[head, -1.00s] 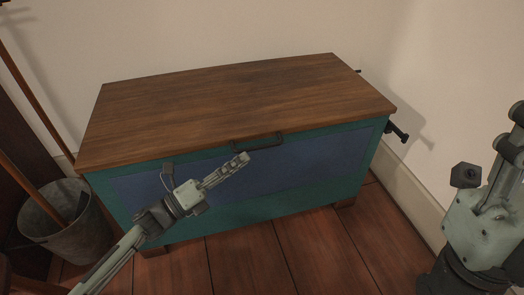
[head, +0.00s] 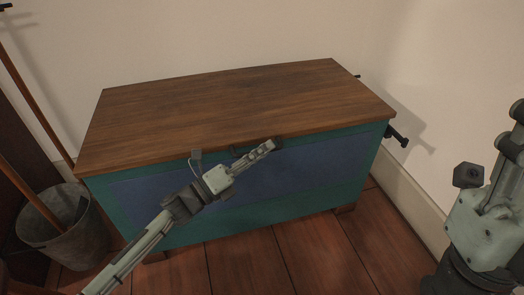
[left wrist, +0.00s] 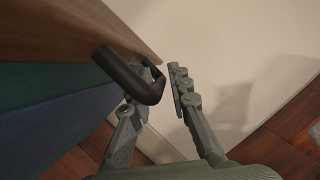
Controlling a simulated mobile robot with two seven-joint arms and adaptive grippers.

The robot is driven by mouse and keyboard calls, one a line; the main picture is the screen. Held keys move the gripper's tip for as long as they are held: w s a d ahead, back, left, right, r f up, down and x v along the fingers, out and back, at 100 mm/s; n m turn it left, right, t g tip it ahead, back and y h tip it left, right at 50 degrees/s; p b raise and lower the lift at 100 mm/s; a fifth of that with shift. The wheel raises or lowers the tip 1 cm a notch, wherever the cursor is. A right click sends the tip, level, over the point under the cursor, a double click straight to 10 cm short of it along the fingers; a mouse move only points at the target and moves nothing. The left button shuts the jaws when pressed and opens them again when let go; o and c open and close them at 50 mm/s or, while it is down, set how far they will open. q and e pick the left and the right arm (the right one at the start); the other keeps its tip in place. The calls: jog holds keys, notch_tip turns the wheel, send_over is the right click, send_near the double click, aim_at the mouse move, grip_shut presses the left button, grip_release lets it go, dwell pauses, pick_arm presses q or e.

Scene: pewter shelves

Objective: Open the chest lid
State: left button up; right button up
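The chest has a brown wooden lid (head: 230,105), lying shut on a teal body with a blue front panel (head: 300,165). A dark bar handle (head: 240,150) sits at the middle of the lid's front edge, partly hidden by my left gripper. My left gripper (head: 270,147) is at the handle. In the left wrist view, the handle (left wrist: 130,76) overlaps one finger, and the other finger stands apart to its right. My right gripper is out of sight; only arm parts show at the right.
A grey metal bucket (head: 62,225) stands on the floor left of the chest, with a wooden pole in it. Walls are close behind and to the right. A dark knob-like fitting (head: 398,136) sticks out at the chest's right side. The wooden floor (head: 310,250) in front is clear.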

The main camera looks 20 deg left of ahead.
pick_arm(q)
grip_shut()
jog(key=shift+r, duration=0.1)
